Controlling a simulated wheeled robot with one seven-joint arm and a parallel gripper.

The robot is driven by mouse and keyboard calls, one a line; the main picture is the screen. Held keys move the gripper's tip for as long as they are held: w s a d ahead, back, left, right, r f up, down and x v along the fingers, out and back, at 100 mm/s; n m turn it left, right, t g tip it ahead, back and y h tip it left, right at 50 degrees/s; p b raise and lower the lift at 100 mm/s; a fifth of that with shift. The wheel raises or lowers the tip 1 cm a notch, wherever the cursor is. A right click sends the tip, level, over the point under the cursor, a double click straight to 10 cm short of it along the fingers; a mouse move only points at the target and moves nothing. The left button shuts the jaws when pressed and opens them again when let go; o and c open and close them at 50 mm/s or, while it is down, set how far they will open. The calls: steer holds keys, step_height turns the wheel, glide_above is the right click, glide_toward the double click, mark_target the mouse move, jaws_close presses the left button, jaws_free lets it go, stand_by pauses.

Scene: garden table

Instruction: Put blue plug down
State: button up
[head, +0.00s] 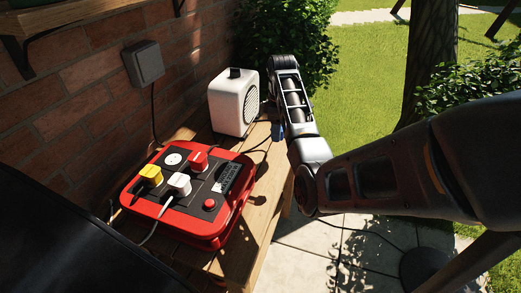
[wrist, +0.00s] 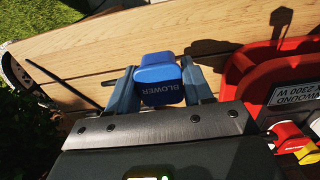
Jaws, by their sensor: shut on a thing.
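The blue plug (wrist: 160,78), lettered "BLOWER", is held between the two fingers of my gripper (wrist: 158,68) in the wrist view. It is over the wooden table (wrist: 110,50), and its shadow falls on the boards apart from it, so it seems raised above them. In the head view only a small blue bit (head: 281,131) shows beside my gripper, at the table's right edge near the white box-shaped device. The rest of the plug is hidden there by my arm.
The red power station (head: 236,209) sits on the table, with yellow (head: 151,173), white (head: 179,184) and red (head: 198,161) plugs on its top and one bare round socket (head: 173,158). A white device with a round grille (head: 229,103) stands behind. Bare boards lie between them.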

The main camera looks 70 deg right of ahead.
glide_above(261, 157)
step_height(261, 157, down, 4)
steer(key=shift+d+r, duration=0.1)
steer(key=shift+r, duration=0.15)
steer(key=shift+f, duration=1.95)
steer(key=shift+f, duration=0.6)
steer(key=o, duration=1.4)
step_height(261, 157, up, 13)
steer(key=shift+r, duration=0.15)
